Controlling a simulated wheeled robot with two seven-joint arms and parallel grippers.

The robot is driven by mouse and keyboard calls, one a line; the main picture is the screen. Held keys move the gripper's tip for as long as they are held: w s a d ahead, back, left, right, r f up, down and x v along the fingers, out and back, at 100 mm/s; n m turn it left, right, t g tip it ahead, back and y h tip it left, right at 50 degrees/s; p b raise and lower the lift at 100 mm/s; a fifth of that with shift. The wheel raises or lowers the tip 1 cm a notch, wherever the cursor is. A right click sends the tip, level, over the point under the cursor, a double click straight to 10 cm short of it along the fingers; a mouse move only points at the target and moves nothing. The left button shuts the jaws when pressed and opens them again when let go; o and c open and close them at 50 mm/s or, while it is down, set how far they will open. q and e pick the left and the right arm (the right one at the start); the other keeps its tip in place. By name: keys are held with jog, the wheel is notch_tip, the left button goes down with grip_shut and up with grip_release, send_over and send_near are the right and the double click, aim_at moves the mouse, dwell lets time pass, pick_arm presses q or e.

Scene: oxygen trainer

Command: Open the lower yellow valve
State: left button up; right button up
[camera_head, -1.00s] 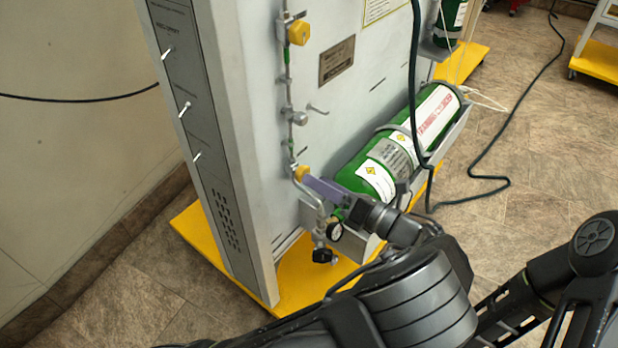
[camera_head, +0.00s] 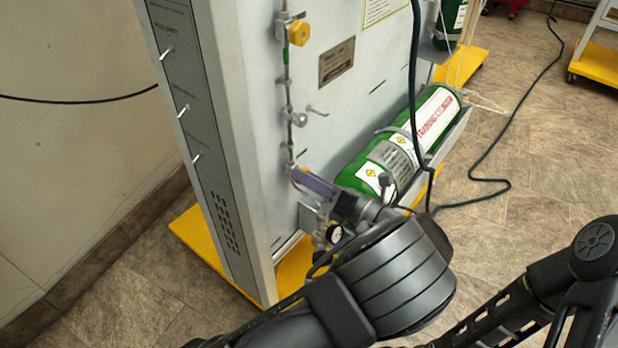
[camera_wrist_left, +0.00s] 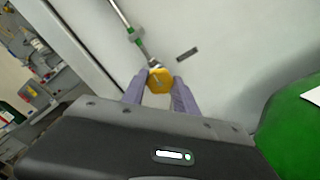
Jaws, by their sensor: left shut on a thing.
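The lower yellow valve (camera_wrist_left: 160,80) is a yellow knob on the thin pipe on the trainer panel. In the left wrist view it sits between the two purple-grey fingers of my left gripper (camera_wrist_left: 160,92), which is shut on it. In the head view the gripper (camera_head: 308,178) reaches the lower valve (camera_head: 301,170), and only a small bit of yellow shows past the fingers. An upper yellow valve (camera_head: 299,33) sits higher on the same pipe. My right gripper is not in view.
A green cylinder (camera_head: 437,118) lies in a bracket to the right of the left gripper. A pressure gauge (camera_head: 334,233) is just below it. A dark hose (camera_head: 413,80) hangs in front of the panel. The yellow base (camera_head: 200,235) juts out below.

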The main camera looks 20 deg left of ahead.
pick_arm(q)
grip_shut()
jog(key=shift+n+p, duration=2)
jog(key=shift+n, duration=1.5)
jog(key=o, duration=0.8)
grip_release()
